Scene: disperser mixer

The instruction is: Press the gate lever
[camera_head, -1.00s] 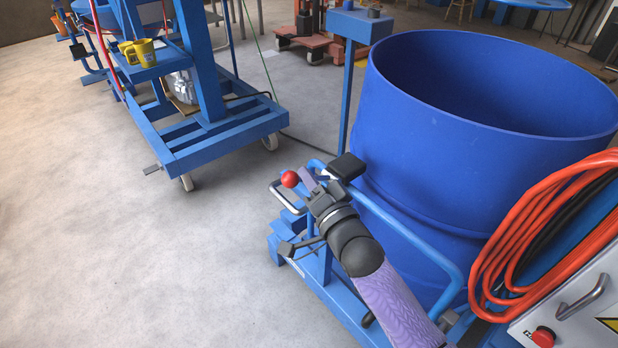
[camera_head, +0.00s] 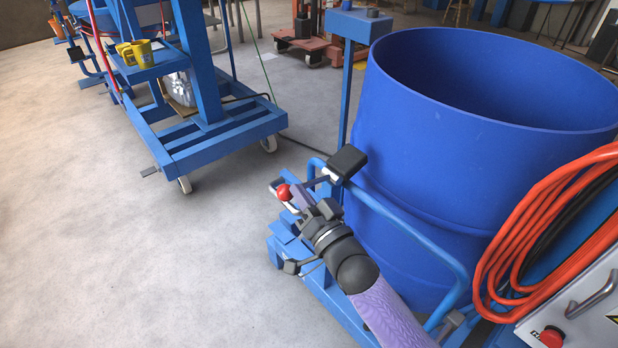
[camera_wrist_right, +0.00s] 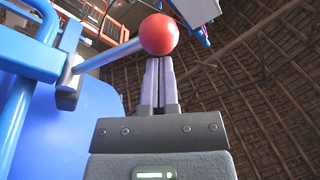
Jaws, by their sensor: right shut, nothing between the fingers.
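The gate lever shows as a red ball knob (camera_head: 283,191) on a metal rod, beside the blue drum's frame. In the wrist view the red ball (camera_wrist_right: 158,34) is large, just past my fingertips, with its rod coming in from the left. My right gripper (camera_head: 294,196) reaches in from the lower right with its purple fingers at the knob. In the wrist view its fingers (camera_wrist_right: 159,62) are together, with nothing between them. The fingertips look to be at or against the ball; exact contact is hidden. My left gripper is not in view.
A large blue drum (camera_head: 440,170) stands right of the lever, with a blue tube rail (camera_head: 420,240) in front. A control box (camera_head: 590,300) and orange hose (camera_head: 510,250) are at lower right. A blue wheeled frame (camera_head: 225,130) stands upper left. The floor at left is clear.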

